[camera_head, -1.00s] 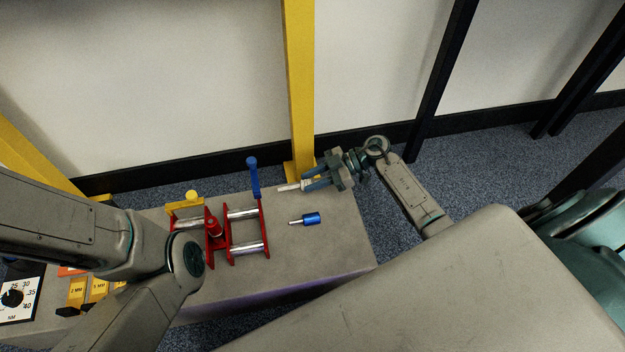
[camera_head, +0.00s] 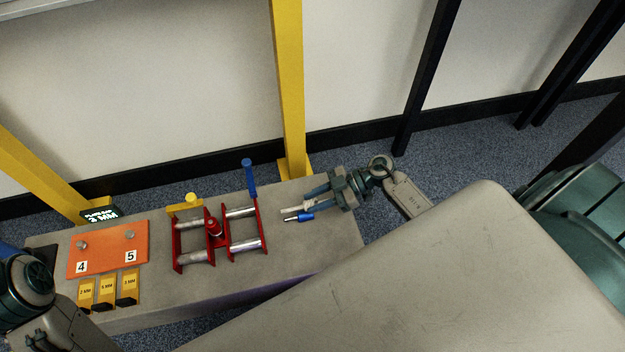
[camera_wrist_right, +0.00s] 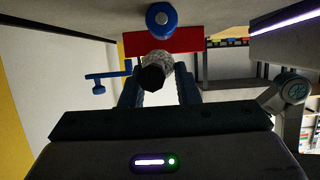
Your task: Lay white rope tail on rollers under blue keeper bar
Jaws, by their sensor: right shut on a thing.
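My right gripper (camera_head: 312,203) is shut on the white rope tail (camera_head: 291,209), whose short pale end points left toward the red frame. In the right wrist view the rope's dark end (camera_wrist_right: 152,77) and speckled white body (camera_wrist_right: 158,60) show between the fingers. The red frame (camera_head: 229,232) holds silver rollers (camera_head: 242,212) (camera_head: 246,245) on its right side and more on its left. The blue keeper bar (camera_head: 250,178) stands upright at the frame's back right corner, swung up off the rollers. The rope tail is apart from the rollers. My left gripper is out of view.
A blue-handled pin (camera_head: 304,217) lies on the grey bench (camera_head: 330,240) close below the rope. A yellow bar (camera_head: 186,205) sits at the frame's back left. An orange panel (camera_head: 108,252) and yellow labelled blocks (camera_head: 107,290) are farther left. A yellow post (camera_head: 289,90) rises behind.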

